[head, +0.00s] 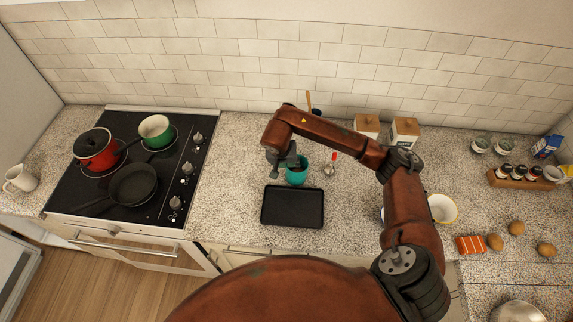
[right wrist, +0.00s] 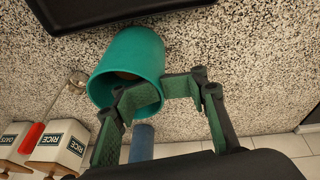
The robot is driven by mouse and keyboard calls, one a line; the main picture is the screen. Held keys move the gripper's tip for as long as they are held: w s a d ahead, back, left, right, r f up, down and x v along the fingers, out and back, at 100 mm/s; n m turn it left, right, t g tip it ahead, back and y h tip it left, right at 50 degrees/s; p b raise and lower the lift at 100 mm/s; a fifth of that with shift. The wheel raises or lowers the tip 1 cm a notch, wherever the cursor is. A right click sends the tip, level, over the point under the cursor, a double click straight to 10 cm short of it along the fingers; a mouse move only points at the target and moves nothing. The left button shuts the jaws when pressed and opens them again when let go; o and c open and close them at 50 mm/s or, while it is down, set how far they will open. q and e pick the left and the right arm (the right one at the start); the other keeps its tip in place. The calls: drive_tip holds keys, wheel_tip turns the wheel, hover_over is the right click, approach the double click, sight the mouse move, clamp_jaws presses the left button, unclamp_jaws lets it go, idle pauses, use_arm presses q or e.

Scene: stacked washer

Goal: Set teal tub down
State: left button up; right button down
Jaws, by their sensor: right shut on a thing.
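The teal tub (head: 297,174) is on or just above the speckled counter, right behind the black tray; I cannot tell whether its base touches. It also shows large in the right wrist view (right wrist: 134,52), its open mouth toward the camera. My right gripper (head: 289,161) is at the tub's upper left side in the head view. In the right wrist view the right gripper (right wrist: 158,88) is shut on the tub's wall at the rim, one finger over the mouth and one outside. My left gripper is not in view.
The black tray (head: 292,207) lies at the counter's front. A red-handled utensil (head: 332,161) lies right of the tub. Labelled canisters (head: 404,132) and a blue holder (head: 314,113) stand behind. The stove (head: 125,165) is left. Counter between stove and tray is clear.

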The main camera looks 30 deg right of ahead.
drive_tip(key=c, duration=1.2)
unclamp_jaws()
drive_tip(key=shift+o, duration=0.2)
